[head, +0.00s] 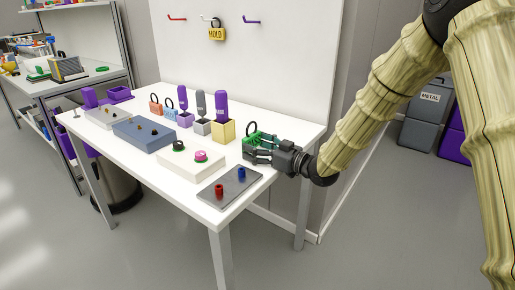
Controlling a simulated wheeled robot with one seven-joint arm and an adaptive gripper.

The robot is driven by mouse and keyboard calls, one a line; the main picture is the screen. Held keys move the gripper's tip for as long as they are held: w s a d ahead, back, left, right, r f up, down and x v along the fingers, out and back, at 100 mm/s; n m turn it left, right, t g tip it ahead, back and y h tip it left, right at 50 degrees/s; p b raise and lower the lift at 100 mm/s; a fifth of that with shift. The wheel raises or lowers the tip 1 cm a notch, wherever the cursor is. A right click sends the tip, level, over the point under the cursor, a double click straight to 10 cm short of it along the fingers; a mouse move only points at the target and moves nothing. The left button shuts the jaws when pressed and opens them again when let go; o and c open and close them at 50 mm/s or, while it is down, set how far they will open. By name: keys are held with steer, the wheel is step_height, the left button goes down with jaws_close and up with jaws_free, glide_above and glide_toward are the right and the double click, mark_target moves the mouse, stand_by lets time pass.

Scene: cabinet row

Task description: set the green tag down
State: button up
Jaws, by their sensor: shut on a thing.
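The green tag (248,142) is at the right end of the white table, in the jaws of my gripper (254,147). My gripper is shut on it and reaches in from the right. A dark ring or loop shows at the tag's upper left. The fingers partly cover the tag. I cannot tell whether the tag touches the tabletop or is held just above it.
The white table (146,173) holds a yellow block (222,131), a grey plate (230,188) with red and blue pegs, a white box (190,167), a blue box (144,134) and several purple-handled items. A board with hooks and a yellow MOLD tag (217,34) stands behind.

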steer(key=shift+s+f, duration=0.1)
steer(key=shift+f, duration=0.35)
steer(key=shift+s+f, duration=0.1)
steer(key=shift+f, duration=0.05)
steer(key=o, duration=0.9)
steer(key=shift+f, duration=0.15)
steer(key=shift+s+f, duration=0.1)
steer(key=shift+r, duration=0.35)
steer(key=v, duration=0.4)
steer(key=p+v, duration=0.1)
steer(key=v, duration=0.2)
steer(key=r+v, duration=0.1)
steer(key=v, duration=0.3)
steer(key=shift+d+p, duration=0.4)
